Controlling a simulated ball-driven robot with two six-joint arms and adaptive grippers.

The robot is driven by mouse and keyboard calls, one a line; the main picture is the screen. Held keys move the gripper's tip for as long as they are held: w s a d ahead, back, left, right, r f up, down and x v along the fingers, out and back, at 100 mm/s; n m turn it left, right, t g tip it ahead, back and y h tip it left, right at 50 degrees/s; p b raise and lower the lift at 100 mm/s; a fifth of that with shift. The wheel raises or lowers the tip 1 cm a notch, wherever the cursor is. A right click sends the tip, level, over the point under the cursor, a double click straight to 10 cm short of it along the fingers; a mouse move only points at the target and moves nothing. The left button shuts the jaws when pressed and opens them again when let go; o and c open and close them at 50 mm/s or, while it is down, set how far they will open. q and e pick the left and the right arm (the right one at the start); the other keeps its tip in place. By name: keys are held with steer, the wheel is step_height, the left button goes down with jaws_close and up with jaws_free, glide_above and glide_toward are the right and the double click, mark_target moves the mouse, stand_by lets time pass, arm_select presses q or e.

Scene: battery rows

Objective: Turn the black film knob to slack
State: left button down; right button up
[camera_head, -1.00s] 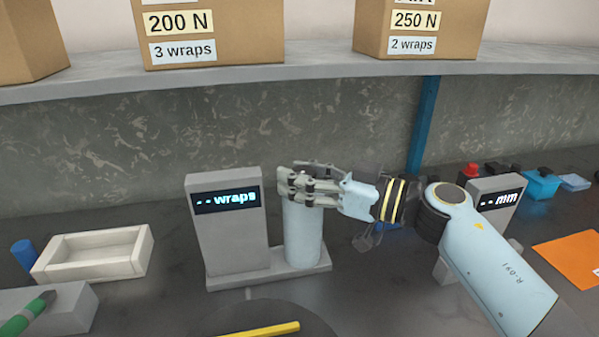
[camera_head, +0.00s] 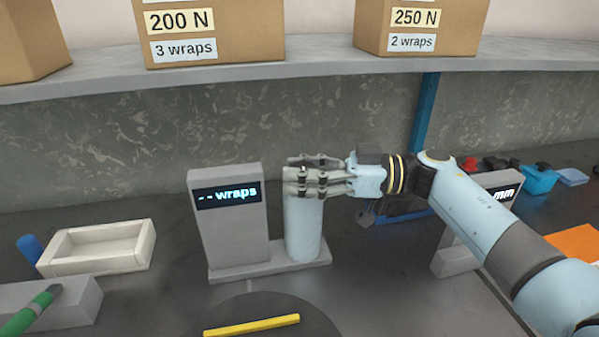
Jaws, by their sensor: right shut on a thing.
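My right gripper (camera_head: 312,178) is at the top of an upright pale film roll (camera_head: 303,230) and its fingers are shut. The black film knob cannot be made out; the top of the roll, where the fingers close, is hidden behind them. The roll stands on a grey base (camera_head: 230,272) beside a grey display post (camera_head: 232,235), whose dark screen (camera_head: 228,195) reads "-- wraps". My left gripper is not in view.
A white tray (camera_head: 98,266) and a green pen on a grey block (camera_head: 75,305) are at left. A yellow bar (camera_head: 252,325) lies on a dark disc in front. A "mm" display (camera_head: 505,194) and a blue box (camera_head: 540,180) are at right. Cartons (camera_head: 205,30) stand on the shelf above.

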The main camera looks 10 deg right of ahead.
mark_target(302, 167)
steer(key=shift+d+n+g, duration=0.1)
steer(key=shift+n+g, duration=0.4)
steer(key=shift+g, duration=0.3)
stand_by(0.4)
steer(key=o, duration=1.3)
steer(key=shift+d, duration=0.15)
step_height(302, 167, up, 10)
